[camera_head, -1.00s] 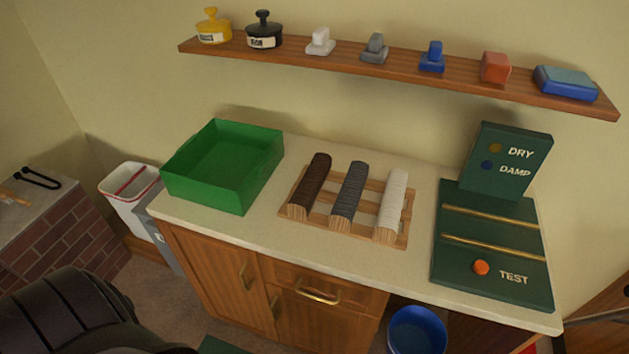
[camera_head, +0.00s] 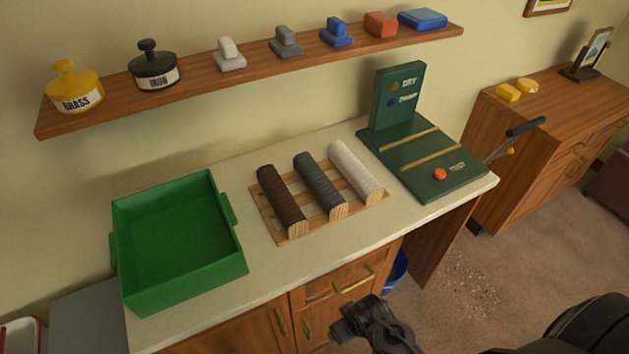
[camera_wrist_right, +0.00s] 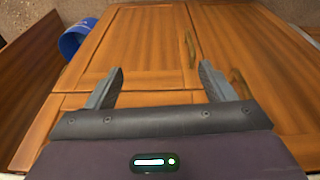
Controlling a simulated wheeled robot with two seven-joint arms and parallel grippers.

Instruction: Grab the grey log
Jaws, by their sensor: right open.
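The grey log (camera_head: 321,185) is dark grey with a pale cut end. It lies on a wooden slatted rack (camera_head: 267,213) on the counter, between a dark brown log (camera_head: 281,198) and a white log (camera_head: 356,172). My right gripper (camera_wrist_right: 160,70) is open and empty in the right wrist view, facing wooden cabinet doors. A dark part of my arm (camera_head: 372,326) shows in the head view, low in front of the counter and well below the logs. No log shows in the wrist view. My left gripper is not in view.
A green open box (camera_head: 180,242) stands left of the rack. A green test board (camera_head: 425,158) stands right of it. A shelf (camera_head: 200,86) with pots and small blocks hangs above. A blue bucket (camera_head: 398,269) is below the counter, also in the wrist view (camera_wrist_right: 76,38).

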